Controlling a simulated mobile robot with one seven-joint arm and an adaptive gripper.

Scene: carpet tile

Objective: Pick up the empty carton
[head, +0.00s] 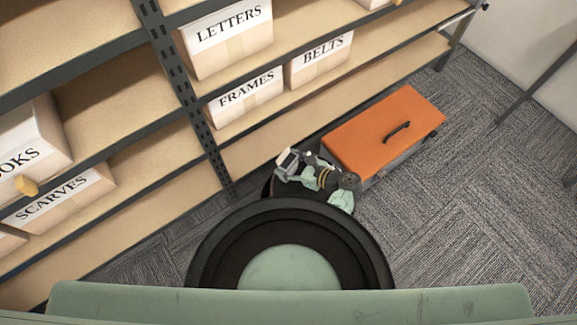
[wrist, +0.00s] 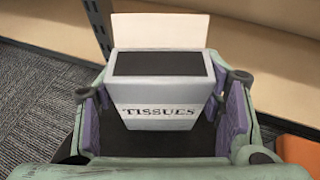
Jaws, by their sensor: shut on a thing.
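The empty carton (wrist: 158,95) is a white box lettered TISSUES, with its flap standing up at the back and a dark, empty-looking opening. In the wrist view it sits upright between the purple pads of my gripper (wrist: 162,108), which is shut on it. In the head view the carton (head: 288,160) is small, near the foot of the shelving and left of the orange toolbox. My arm hides part of the area around it. I cannot tell whether its base touches the floor.
The orange toolbox (head: 375,125) stands on the carpet close to the right of my arm. Shelving with labelled boxes, such as FRAMES (head: 245,97) and SCARVES (head: 62,195), runs along the left and back. Grey carpet (head: 460,210) is clear at the right.

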